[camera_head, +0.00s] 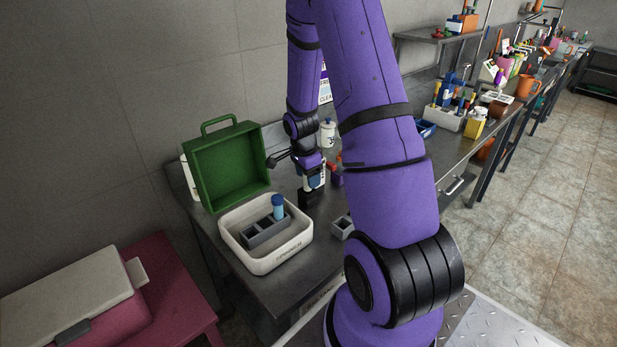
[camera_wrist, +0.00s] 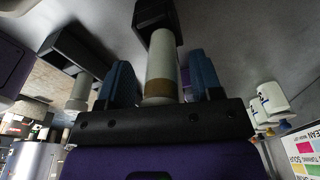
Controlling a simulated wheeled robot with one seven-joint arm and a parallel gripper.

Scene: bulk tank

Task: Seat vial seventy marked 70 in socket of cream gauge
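In the wrist view, my gripper (camera_wrist: 162,80) has its two blue fingers on either side of a pale vial (camera_wrist: 161,58) with a tan band. Narrow gaps seem to show beside the vial, so the fingers look open around it. The vial's far end meets a black block (camera_wrist: 155,12). No number is readable on it. In the head view, my gripper (camera_head: 313,178) is low over the bench, by the white tray's right side, with a dark block (camera_head: 307,198) just below. I cannot tell which thing is the cream gauge.
A white tray (camera_head: 237,255) holds a grey rack (camera_head: 262,234) with a blue-capped vial (camera_head: 278,207). An open green case (camera_head: 228,166) stands behind. A small grey socket block (camera_head: 343,227) is partly hidden by my arm. A white bottle (camera_head: 328,132) stands behind my gripper.

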